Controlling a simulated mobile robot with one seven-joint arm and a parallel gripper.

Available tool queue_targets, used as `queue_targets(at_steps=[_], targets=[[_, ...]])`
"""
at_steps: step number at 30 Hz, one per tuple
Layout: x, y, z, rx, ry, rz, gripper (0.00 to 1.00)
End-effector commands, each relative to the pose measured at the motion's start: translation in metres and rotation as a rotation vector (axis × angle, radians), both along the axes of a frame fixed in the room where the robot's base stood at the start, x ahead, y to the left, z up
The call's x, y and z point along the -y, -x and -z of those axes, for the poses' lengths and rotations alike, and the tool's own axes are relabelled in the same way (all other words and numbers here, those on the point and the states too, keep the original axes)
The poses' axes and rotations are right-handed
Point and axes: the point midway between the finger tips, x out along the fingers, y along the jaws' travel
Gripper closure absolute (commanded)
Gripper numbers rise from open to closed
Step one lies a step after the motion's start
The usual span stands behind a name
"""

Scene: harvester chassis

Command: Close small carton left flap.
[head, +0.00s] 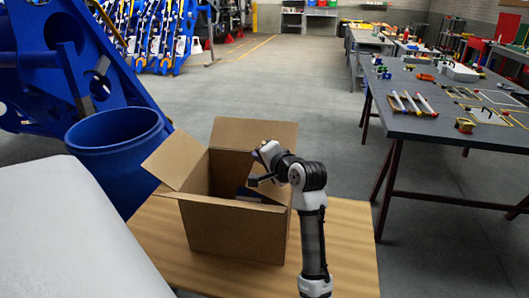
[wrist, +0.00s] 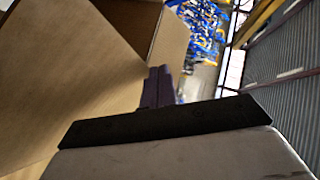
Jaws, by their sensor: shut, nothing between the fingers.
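The small brown carton (head: 235,232) stands upright on a wooden table, open at the top. Its left flap (head: 176,160) is open and slants up and out to the left. The back flap (head: 254,134) stands up behind the opening. My gripper (head: 256,158) is above the right part of the carton, to the right of the left flap and apart from it. In the wrist view my purple fingers (wrist: 158,87) are together and empty, with cardboard (wrist: 75,75) filling the left side. The arm hides part of the carton's right side.
The wooden tabletop (head: 345,245) is clear to the right of the carton. A blue barrel (head: 115,150) stands behind the table at left, and a white surface (head: 65,225) lies at front left. A grey workbench (head: 450,125) with tools is at right.

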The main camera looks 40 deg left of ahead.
Motion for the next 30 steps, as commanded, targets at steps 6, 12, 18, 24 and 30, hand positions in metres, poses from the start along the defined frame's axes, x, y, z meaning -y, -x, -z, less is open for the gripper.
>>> queue_targets(at_steps=[6, 12, 18, 24, 30], targets=[[-0.0027, 0.0018, 0.0035, 0.000, -0.001, 0.000, 1.00], [-0.0029, 0.0020, 0.0043, 0.001, -0.001, -0.001, 1.00], [-0.0028, 0.0019, 0.0043, 0.000, -0.001, 0.000, 1.00], [-0.0012, 0.0006, 0.0042, 0.000, 0.000, 0.001, 1.00], [0.0062, -0.0049, 0.0049, 0.000, 0.001, 0.004, 1.00]])
